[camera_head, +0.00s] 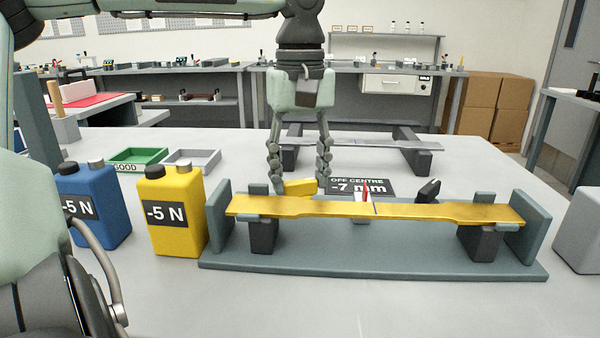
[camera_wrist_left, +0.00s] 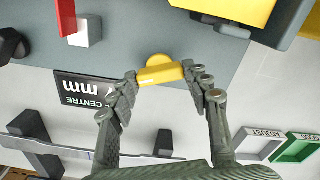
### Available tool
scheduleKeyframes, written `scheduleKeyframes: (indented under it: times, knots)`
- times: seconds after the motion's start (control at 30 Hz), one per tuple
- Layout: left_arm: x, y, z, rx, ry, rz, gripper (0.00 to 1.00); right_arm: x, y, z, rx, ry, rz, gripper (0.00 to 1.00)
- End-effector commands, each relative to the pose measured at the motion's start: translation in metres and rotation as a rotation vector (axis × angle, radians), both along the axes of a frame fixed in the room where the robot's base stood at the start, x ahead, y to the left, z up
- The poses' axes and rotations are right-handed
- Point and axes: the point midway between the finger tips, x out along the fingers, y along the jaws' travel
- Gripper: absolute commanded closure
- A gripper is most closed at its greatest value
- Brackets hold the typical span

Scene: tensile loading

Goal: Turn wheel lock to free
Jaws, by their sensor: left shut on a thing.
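A small yellow lever (camera_head: 300,187) sits behind the left part of the test rig's base. In the left wrist view the yellow lever (camera_wrist_left: 160,74) lies crosswise, with a rounded yellow hub against the grey base. I take it to be the wheel lock, but no label on it shows. My left gripper (camera_head: 299,180) points down with its fingers at both ends of the lever. In the left wrist view my left gripper (camera_wrist_left: 165,85) is shut on it, one fingertip at each end. A black knob (camera_head: 428,190) stands farther right behind the rig. My right gripper does not show.
A yellow bar (camera_head: 400,210) lies across two dark supports on the grey rig base (camera_head: 370,262). A sign reading "OFF CENTRE -7 mm" (camera_head: 345,187) lies behind it. Yellow (camera_head: 178,235) and blue (camera_head: 105,225) "-5 N" canisters stand left. Green (camera_head: 140,155) and grey (camera_head: 190,157) trays lie behind them.

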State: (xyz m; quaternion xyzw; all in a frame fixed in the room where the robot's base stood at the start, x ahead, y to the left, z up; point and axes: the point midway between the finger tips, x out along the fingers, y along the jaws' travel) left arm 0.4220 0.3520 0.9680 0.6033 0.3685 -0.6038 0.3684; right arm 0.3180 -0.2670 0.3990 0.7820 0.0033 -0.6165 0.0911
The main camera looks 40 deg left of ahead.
Motion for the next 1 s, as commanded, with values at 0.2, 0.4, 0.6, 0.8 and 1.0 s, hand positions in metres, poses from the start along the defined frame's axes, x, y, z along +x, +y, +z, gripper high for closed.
scheduleKeyframes:
  times: [0.2, 0.4, 0.6, 0.8, 1.0]
  knots:
    - [0.000, 0.001, 0.000, 0.002, -0.002, 0.208, 0.81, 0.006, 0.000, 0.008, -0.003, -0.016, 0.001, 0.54]
    - [0.000, 0.001, 0.000, 0.003, -0.003, 0.398, 0.81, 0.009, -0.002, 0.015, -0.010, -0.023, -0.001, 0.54]
    - [0.000, 0.001, 0.000, 0.003, -0.003, 0.588, 0.81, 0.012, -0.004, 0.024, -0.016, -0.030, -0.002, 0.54]
    - [0.001, 0.001, 0.000, 0.003, -0.003, 0.773, 0.81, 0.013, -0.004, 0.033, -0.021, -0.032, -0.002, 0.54]
    - [0.001, 0.001, 0.000, 0.003, -0.004, 0.930, 0.81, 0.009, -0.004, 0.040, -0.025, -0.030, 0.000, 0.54]
